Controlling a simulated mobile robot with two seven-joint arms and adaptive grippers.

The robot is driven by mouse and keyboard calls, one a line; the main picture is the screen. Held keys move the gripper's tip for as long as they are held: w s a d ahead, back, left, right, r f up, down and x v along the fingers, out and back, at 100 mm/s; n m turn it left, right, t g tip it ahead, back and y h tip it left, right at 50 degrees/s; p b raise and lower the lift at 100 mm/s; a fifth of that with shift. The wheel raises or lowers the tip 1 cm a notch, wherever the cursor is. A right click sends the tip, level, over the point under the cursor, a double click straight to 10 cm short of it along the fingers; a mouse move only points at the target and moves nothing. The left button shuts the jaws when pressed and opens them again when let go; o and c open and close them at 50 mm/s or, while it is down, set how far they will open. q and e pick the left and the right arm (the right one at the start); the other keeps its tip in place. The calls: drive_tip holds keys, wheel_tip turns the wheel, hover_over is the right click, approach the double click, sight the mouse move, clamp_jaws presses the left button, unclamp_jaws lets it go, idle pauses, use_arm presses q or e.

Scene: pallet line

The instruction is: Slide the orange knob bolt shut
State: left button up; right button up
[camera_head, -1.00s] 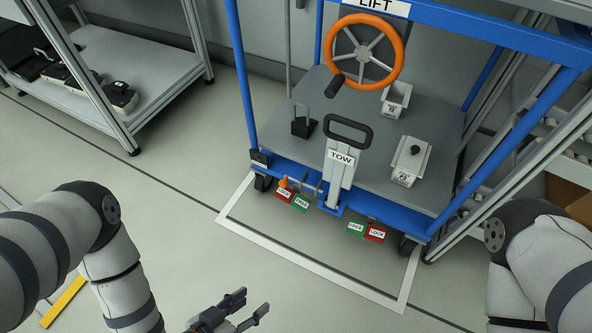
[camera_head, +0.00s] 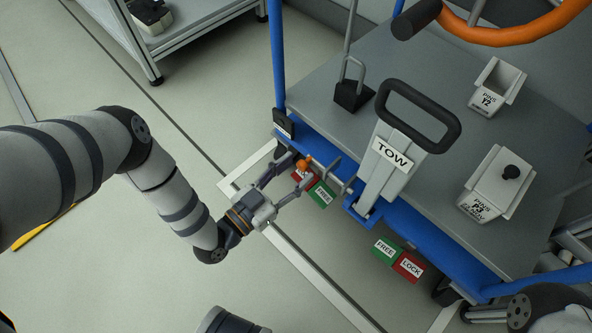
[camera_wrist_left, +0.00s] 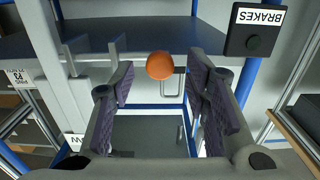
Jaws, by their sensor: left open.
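The orange bolt knob (camera_head: 303,166) is a small ball at the front edge of the blue cart, above a red label and a green FREE label (camera_head: 321,194). My left gripper (camera_head: 294,172) is open, with its fingertips close to the knob. In the left wrist view the orange knob (camera_wrist_left: 160,65) shows centred between and just beyond the two open fingers (camera_wrist_left: 160,92). Whether a finger touches it I cannot tell. A grey bolt rod (camera_head: 330,172) runs beside the knob. My right gripper is not in view.
The TOW handle (camera_head: 392,160) rises to the right of the bolt. A second FREE and LOCK label pair (camera_head: 398,260) hangs lower right. Bins (camera_head: 497,185) stand on the cart deck. A black BRAKES box (camera_wrist_left: 256,30) is near the upper right in the wrist view.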

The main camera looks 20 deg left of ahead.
sight(328, 175)
use_arm(q)
drive_tip(key=shift+w+d, duration=0.15)
drive_tip(key=shift+w, duration=0.2)
clamp_jaws()
drive_tip(key=shift+s+d+p, duration=0.2)
drive_tip(key=shift+s+d, duration=0.15)
drive_tip(key=shift+d, duration=0.5)
drive_tip(key=shift+s+d+p, duration=0.2)
drive_tip(key=shift+s+d, duration=0.1)
drive_tip(key=shift+d, duration=0.6)
drive_tip(key=shift+s+d+p, duration=0.2)
drive_tip(key=shift+s+d, duration=0.15)
drive_tip(key=shift+d, duration=0.5)
unclamp_jaws()
drive_tip(key=v, duration=1.2)
drive_tip(key=shift+r, duration=0.1)
